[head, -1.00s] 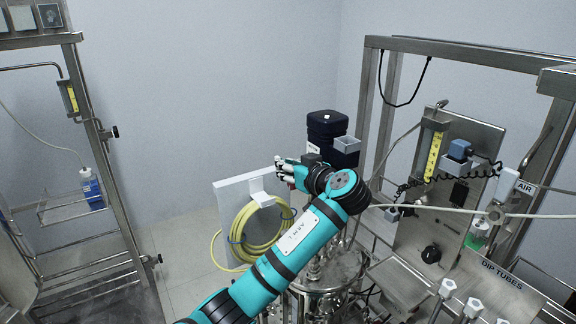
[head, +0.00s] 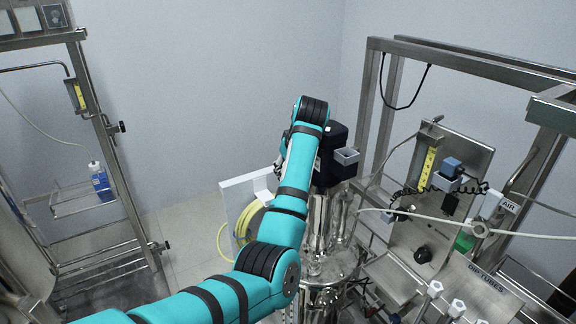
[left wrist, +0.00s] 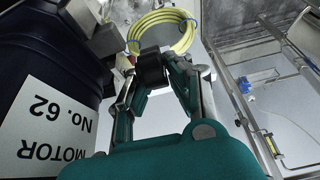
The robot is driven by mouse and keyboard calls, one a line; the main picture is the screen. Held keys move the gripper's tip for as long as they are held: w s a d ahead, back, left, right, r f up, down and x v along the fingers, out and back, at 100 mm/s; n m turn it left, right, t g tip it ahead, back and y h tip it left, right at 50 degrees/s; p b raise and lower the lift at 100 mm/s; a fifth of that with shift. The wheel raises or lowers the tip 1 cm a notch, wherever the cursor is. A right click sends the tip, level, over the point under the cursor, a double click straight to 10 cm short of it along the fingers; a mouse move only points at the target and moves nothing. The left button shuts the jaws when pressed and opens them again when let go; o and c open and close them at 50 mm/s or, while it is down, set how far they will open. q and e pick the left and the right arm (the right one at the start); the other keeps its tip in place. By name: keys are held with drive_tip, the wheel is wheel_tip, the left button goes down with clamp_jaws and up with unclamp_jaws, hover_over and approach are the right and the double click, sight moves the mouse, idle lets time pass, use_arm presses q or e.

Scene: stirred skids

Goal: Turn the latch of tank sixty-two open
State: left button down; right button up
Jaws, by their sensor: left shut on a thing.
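Tank sixty-two's dark blue motor (head: 338,137) stands on top of the steel vessel (head: 328,268) in the head view, partly behind my left arm. In the left wrist view the motor (left wrist: 40,70) fills the left side, and its white label (left wrist: 50,132) reads "MOTOR No. 62" upside down. My left gripper (left wrist: 163,72) is beside the motor. Its fingers are closed on a black knob (left wrist: 151,68), which appears to be the latch's grip. The rest of the latch is mostly hidden. In the head view the arm covers most of the gripper. My right gripper is not in view.
A white panel (head: 229,193) with a coiled yellow hose (head: 246,222) is left of the vessel. A steel frame (head: 376,80) with an instrument panel (head: 462,165) stands at the right. Another rack (head: 125,190) is at the left. Open floor lies between.

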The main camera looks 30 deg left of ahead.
use_arm(q)
drive_tip(key=h, duration=0.1)
drive_tip(key=g+h, duration=0.2)
drive_tip(key=h, duration=0.1)
drive_tip(key=shift+f, duration=0.25)
drive_tip(key=shift+g, duration=0.3)
idle(0.3)
drive_tip(key=c, duration=1.5)
unclamp_jaws()
drive_tip(key=shift+w+a+f, duration=0.1)
wheel_tip(320, 180, up, 12)
drive_tip(key=shift+a, duration=0.1)
